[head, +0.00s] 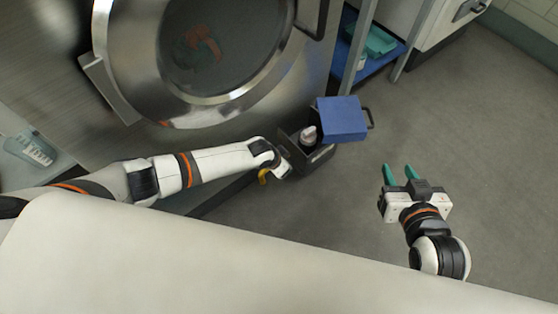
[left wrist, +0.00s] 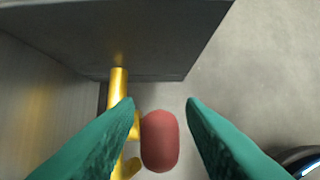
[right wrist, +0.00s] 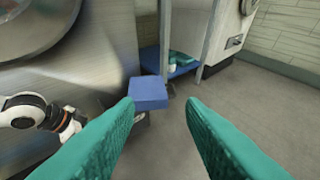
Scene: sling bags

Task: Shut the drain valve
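The drain valve is a brass pipe (left wrist: 118,92) with a rounded red handle (left wrist: 160,140), in the left wrist view below a dark metal box-like edge. A yellow part of it (head: 263,176) shows beside my left wrist in the head view; the red handle is hidden there. My left gripper (left wrist: 162,103) is open, its teal fingers on either side of the red handle; no clear contact shows. In the head view its fingers are hidden. My right gripper (head: 398,170) is open and empty over the bare floor; its teal fingers also show in the right wrist view (right wrist: 160,103).
A large steel machine with a round glass door (head: 215,45) stands behind the left arm. A dark open drawer (head: 312,158) with a bottle (head: 308,134) and a blue lid (head: 342,118) juts out right of my left gripper. A shelf rack (head: 375,50) stands behind. The right floor is clear.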

